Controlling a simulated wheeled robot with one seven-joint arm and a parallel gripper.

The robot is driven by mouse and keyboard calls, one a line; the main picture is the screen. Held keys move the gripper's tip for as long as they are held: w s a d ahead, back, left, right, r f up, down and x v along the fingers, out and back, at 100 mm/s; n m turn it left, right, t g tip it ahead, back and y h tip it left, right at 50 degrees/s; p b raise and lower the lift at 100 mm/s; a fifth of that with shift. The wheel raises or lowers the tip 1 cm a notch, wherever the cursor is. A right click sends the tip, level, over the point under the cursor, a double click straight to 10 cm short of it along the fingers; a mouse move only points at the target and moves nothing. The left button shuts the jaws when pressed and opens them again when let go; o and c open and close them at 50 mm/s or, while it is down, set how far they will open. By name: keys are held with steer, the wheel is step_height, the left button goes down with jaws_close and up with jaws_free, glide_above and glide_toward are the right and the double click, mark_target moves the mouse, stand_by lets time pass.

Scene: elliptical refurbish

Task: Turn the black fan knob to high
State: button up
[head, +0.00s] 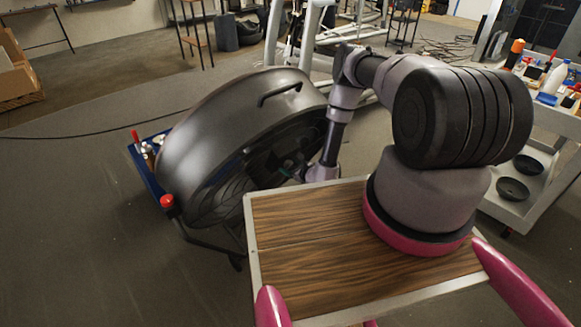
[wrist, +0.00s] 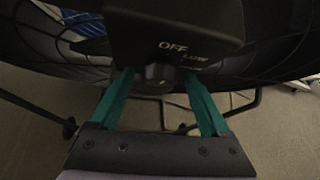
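The large black drum fan (head: 235,130) stands on the floor left of my arm in the head view. In the wrist view its dark control box (wrist: 175,25) fills the top middle, with "OFF" and a partly readable "LOW" printed in white. My gripper (wrist: 162,78) is open, with one teal finger on each side of the knob. Whether the fingers touch it is not clear. The knob's pointer direction is too dark to tell. In the head view my gripper is mostly hidden by the arm and fan.
A blue tray of small items (head: 148,150) lies behind the fan's left side. A red ball-shaped knob (head: 167,201) is near the fan's stand. A workbench with bottles and tools (head: 555,110) is at the right. A cable runs across the floor at left.

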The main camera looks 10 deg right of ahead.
jaws_close()
steer(key=shift+d+y, duration=0.1)
steer(key=shift+y, duration=0.3)
steer(key=shift+d+m+g+y, duration=0.15)
steer(key=shift+m+g+y, duration=0.15)
steer(key=shift+g+y, duration=0.6)
steer(key=g+y, duration=0.1)
steer(key=y, duration=0.1)
steer(key=g+y, duration=0.1)
steer(key=y, duration=0.1)
steer(key=shift+w+d+f+m, duration=0.1)
steer(key=shift+w+d+m, duration=0.05)
steer(key=shift+m, duration=0.25)
steer(key=g+y, duration=0.1)
steer(key=y, duration=0.1)
steer(key=m+g+y, duration=0.1)
steer(key=y, duration=0.1)
steer(key=shift+w+d+f+g, duration=0.1)
steer(key=shift+w+f+g, duration=0.1)
steer(key=shift+g, duration=0.1)
steer(key=shift+m+g+y, duration=0.4)
steer(key=shift+g+y, duration=0.1)
steer(key=shift+y, duration=0.7)
